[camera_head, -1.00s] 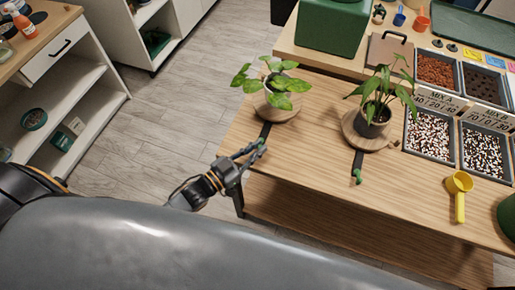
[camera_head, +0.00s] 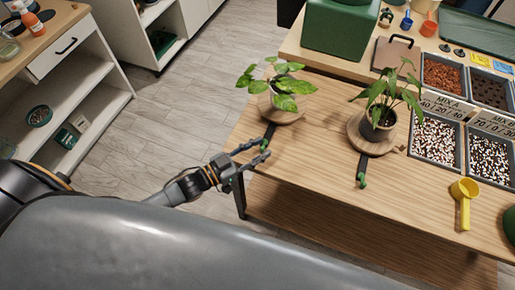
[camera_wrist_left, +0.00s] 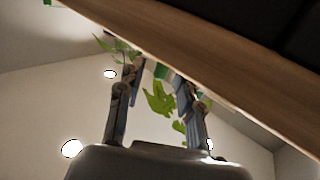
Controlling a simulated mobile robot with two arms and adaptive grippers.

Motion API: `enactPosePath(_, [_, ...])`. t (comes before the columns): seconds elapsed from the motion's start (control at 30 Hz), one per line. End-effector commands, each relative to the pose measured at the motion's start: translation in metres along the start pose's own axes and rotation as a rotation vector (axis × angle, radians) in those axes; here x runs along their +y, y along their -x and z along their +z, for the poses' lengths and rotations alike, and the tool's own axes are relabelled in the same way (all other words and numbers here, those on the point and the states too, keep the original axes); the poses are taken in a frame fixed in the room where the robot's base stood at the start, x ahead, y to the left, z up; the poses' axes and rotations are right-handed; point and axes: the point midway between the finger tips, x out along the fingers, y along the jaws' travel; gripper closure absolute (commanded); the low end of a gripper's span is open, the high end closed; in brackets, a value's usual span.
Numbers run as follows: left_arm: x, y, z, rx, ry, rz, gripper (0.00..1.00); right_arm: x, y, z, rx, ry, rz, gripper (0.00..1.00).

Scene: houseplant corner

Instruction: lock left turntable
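The left turntable (camera_head: 291,119) is a round wooden disc on the bench, bearing a potted plant with broad green leaves (camera_head: 285,88). Its dark lever (camera_head: 270,131) points toward the near edge and ends in a green knob (camera_head: 264,145). My left gripper (camera_head: 265,150) is at the bench's near left edge, fingers spread, with the knob at its fingertips. I cannot tell whether they touch. In the left wrist view the two fingers (camera_wrist_left: 160,78) stand apart, with leaves behind them. My right gripper is not in view.
A second turntable (camera_head: 358,138) with a potted plant and a green-tipped lever (camera_head: 362,181) stands to the right. A yellow scoop (camera_head: 464,205) and trays of substrate (camera_head: 434,140) lie farther right.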

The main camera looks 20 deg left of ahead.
Motion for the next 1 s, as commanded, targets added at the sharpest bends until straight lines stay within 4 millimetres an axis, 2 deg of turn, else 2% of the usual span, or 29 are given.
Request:
enactPosePath(0.17, [0.0,0.015,0.002,-0.004,0.002,0.0,0.64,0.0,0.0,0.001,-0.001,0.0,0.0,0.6])
enactPosePath(0.6, [0.0,0.102,0.001,-0.003,0.001,0.0,0.64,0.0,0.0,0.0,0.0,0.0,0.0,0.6])
enactPosePath(0.8, [0.0,0.119,0.0,-0.001,0.0,0.0,0.64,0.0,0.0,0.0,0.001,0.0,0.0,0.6])
enactPosePath(1.0, [0.0,0.12,0.0,0.0,0.0,0.0,0.64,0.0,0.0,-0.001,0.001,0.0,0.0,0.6])
